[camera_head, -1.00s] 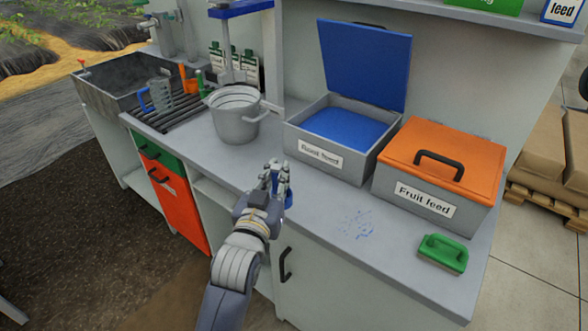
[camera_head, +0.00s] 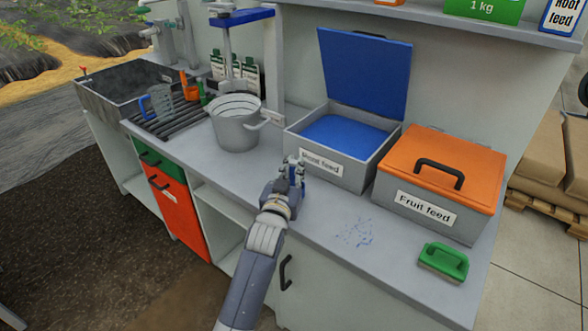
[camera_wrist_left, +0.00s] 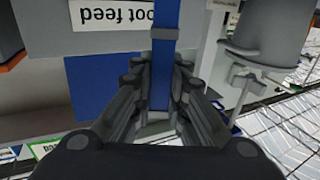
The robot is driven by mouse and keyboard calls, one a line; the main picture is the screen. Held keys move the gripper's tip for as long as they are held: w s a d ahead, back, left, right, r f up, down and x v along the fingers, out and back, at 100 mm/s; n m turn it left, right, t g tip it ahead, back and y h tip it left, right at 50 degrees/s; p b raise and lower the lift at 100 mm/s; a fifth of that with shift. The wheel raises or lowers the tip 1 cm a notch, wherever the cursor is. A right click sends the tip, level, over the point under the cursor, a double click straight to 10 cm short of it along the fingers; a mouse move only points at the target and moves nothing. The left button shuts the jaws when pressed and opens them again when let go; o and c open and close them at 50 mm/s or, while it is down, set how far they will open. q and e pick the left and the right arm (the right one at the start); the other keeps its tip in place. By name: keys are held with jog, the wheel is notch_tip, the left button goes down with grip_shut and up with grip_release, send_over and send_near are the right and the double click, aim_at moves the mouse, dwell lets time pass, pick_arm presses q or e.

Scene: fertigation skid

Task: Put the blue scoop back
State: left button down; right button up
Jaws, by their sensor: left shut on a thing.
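My left gripper (camera_head: 295,165) is over the bench's front part, in front of the Root feed box (camera_head: 350,176). In the left wrist view it is shut on a blue strip, the blue scoop's handle (camera_wrist_left: 164,62). The rest of the scoop is hidden in both views. The Root feed box is grey, with its blue lid (camera_head: 366,70) standing open and blue granules (camera_head: 342,131) inside. My right gripper is not in view.
The Fruit feed box (camera_head: 436,195), with an orange lid, stands right of the Root feed box. A grey bucket (camera_head: 236,130) stands to the left. A green brush (camera_head: 443,261) and blue spilled grains (camera_head: 355,233) lie on the bench's front right.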

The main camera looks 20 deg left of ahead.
pick_arm(q)
jog(key=shift+f, duration=0.2)
jog(key=c, duration=1.6)
grip_release()
jog(key=shift+r, duration=0.1)
jog(key=shift+r, duration=0.25)
jog(key=shift+s+f, duration=0.2)
jog(key=shift+s, duration=0.15)
jog(key=s, duration=1.1)
jog(key=shift+s+d+r, duration=0.1)
jog(key=shift+s+d, duration=0.1)
jog(key=shift+d, duration=0.15)
